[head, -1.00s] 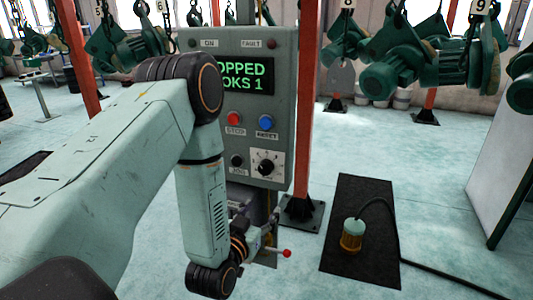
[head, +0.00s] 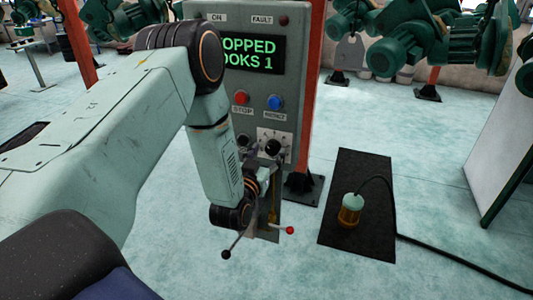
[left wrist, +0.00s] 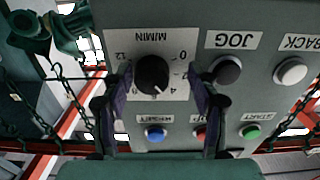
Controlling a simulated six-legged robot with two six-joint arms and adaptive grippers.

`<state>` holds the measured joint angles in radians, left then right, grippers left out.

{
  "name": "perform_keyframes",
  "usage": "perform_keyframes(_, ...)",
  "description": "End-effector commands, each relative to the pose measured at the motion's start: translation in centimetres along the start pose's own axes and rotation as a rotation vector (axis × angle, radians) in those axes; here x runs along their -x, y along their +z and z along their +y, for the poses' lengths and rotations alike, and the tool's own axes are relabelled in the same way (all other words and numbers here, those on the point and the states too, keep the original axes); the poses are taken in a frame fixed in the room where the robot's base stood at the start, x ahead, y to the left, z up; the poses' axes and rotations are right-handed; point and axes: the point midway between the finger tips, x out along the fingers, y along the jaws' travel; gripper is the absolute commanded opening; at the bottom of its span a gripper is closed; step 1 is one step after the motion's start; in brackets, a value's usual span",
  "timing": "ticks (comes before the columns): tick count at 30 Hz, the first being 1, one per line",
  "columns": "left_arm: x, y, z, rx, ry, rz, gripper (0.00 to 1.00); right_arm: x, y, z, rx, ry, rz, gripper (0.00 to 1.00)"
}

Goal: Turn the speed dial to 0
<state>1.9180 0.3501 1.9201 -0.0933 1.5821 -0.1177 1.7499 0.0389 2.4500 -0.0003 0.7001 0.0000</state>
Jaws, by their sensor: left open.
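The speed dial is a black round knob with a white pointer on a white scale plate. It shows on the grey panel (head: 300,115) in the head view (head: 273,147) and upside down in the left wrist view (left wrist: 152,75). There its pointer is directed down in the picture, near the 4, away from the 0 at the upper right. My left gripper (left wrist: 160,76) is open, with its fingers on either side of the dial and gaps visible between. In the head view the left gripper (head: 259,149) is at the dial, partly hidden by my arm. My right gripper is not in view.
The JOG button (left wrist: 226,70) lies close beside one finger. Blue (left wrist: 156,133), red (left wrist: 200,132) and green (left wrist: 250,131) buttons are near. A red-knobbed lever (head: 290,230) and a black-knobbed lever (head: 226,255) are below the panel. A lamp-like pendant (head: 350,210) lies on a dark mat.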

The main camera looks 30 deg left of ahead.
Motion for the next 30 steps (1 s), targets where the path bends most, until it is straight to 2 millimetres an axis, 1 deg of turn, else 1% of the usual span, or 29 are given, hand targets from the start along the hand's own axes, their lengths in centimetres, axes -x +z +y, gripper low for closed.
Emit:
perform_keyframes(5, 0.02, 0.02, 0.14, -0.001, 0.002, -0.001, 0.6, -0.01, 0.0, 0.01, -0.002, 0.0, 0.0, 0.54)
perform_keyframes(6, 0.02, 0.02, 0.13, -0.001, 0.001, -0.001, 0.58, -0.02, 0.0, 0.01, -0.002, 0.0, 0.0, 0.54)
perform_keyframes(24, 0.01, -0.01, 0.02, 0.0, -0.002, 0.0, 0.07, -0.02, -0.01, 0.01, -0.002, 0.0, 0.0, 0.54)
perform_keyframes(25, 0.01, -0.02, 0.06, 0.0, -0.001, 0.001, 0.06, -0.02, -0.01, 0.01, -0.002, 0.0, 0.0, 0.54)
perform_keyframes(30, -0.01, -0.06, 0.13, 0.001, 0.002, 0.002, 0.05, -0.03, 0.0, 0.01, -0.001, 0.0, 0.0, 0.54)
